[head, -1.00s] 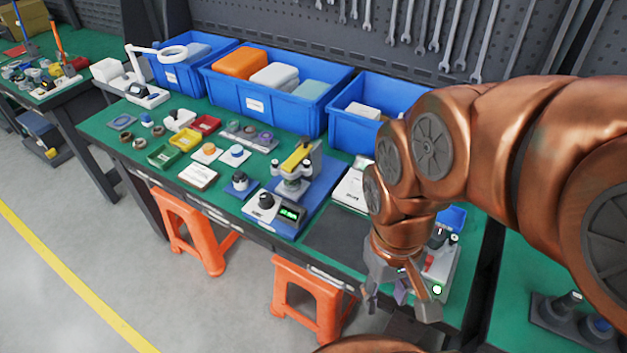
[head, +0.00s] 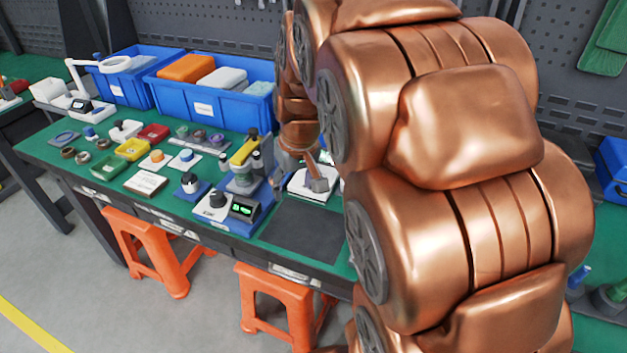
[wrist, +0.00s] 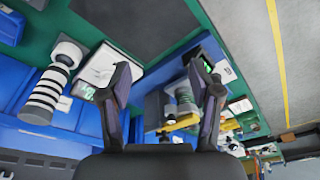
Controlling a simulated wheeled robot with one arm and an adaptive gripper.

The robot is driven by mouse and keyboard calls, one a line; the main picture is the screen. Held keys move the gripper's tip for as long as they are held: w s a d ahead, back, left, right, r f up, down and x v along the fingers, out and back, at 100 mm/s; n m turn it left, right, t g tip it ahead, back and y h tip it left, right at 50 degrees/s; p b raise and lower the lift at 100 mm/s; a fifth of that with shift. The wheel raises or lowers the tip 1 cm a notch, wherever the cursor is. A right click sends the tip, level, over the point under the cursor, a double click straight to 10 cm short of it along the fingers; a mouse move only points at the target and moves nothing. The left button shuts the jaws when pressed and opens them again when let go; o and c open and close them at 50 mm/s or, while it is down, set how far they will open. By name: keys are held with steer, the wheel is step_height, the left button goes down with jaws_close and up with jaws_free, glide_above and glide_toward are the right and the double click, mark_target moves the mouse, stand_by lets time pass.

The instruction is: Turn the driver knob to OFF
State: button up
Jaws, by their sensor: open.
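The driver unit (head: 212,211) is a white-fronted box on a blue base near the table's front edge, with a green-lit display (head: 243,210). Its black knob (head: 218,198) stands upright on top; its marking is too small to read. A yellow-topped fixture (head: 245,152) stands behind it. My gripper (head: 299,184) is open and empty, right of the fixture and in front of a white scale-like device (head: 312,186), apart from the knob. In the wrist view my gripper (wrist: 168,88) has its fingers spread. The lit display shows behind the right finger; the knob is not clear there.
A dark mat (head: 303,232) lies bare to the right of the driver unit. Blue bins (head: 215,103) stand at the back. Small coloured trays (head: 131,150) lie to the left. Orange stools (head: 275,300) stand in front. My arm covers the table's right end.

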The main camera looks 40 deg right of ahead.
steer(key=w+d+f+t+h+b, duration=0.1)
steer(key=w+d+f+b, duration=0.1)
steer(key=w+d, duration=0.35)
steer(key=w+d+f+t+h+b, duration=0.1)
steer(key=w+d+f+b, duration=0.15)
steer(key=d, duration=0.55)
steer(key=shift+m, duration=0.4)
steer(key=shift+w+a+p+x, duration=0.15)
steer(key=shift+p+x, duration=0.1)
steer(key=shift+x, duration=0.9)
steer(key=shift+w+a+p+x, duration=0.15)
steer(key=shift+p+x, duration=0.15)
steer(key=shift+x, duration=0.85)
steer(key=shift+w+p+x, duration=0.2)
steer(key=shift+p+x, duration=0.05)
steer(key=shift+x, duration=0.85)
steer(key=shift+r, duration=0.1)
steer(key=c, duration=1.1)
